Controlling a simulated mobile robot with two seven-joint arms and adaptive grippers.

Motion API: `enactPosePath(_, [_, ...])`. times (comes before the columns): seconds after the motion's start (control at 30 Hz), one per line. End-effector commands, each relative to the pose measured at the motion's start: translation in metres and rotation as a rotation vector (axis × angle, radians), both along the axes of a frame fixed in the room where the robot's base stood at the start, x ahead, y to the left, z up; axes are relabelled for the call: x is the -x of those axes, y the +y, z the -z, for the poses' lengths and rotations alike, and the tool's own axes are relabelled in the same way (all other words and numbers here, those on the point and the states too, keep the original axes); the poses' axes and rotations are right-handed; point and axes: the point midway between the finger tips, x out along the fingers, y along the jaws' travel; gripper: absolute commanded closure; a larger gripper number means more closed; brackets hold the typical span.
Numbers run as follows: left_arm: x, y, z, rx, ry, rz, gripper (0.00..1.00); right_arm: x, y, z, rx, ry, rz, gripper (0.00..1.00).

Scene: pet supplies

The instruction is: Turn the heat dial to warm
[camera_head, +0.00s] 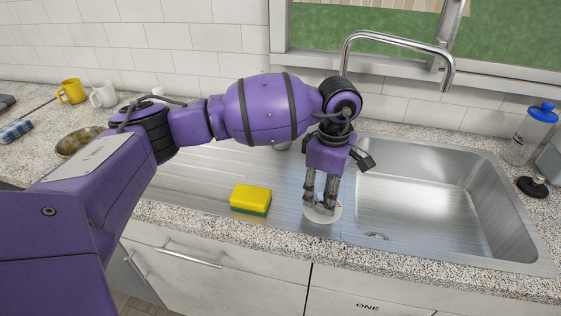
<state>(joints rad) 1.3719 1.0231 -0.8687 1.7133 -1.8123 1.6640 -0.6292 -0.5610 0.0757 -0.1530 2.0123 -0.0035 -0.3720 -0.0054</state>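My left gripper (320,204) points straight down over a round white disc (322,216) on the ribbed steel drainboard, left of the sink basin. The disc has a small red mark at its right edge and looks like the heat dial, but no lettering can be read. My fingers cover most of its middle. The fingertips are close together, at or just above the disc; whether they grip a knob there cannot be told. My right gripper is not in view.
A yellow and green sponge (250,199) lies left of the disc. The steel basin (420,200) is right, with a curved tap (398,38) behind. A metal bowl (78,142), yellow mug (71,91) and white mug (103,94) stand far left; a blue-lidded jar (532,132) stands right.

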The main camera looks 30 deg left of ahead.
Motion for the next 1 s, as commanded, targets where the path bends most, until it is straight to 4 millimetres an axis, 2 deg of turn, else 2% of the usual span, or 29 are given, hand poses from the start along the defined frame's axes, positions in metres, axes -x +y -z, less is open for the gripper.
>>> enactPosePath(0.17, [0.0, -0.001, -0.014, 0.0, -0.002, 0.001, 0.58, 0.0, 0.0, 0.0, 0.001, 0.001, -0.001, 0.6])
enactPosePath(0.6, [0.0, 0.0, -0.101, 0.0, -0.005, 0.0, 0.58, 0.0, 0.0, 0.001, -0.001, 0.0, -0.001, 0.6])
enactPosePath(0.8, [0.0, 0.0, -0.119, 0.0, -0.003, -0.001, 0.58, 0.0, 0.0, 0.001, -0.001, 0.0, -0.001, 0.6])
enactPosePath(1.0, [0.001, 0.0, -0.121, 0.0, -0.002, -0.001, 0.58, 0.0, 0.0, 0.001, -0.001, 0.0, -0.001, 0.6])
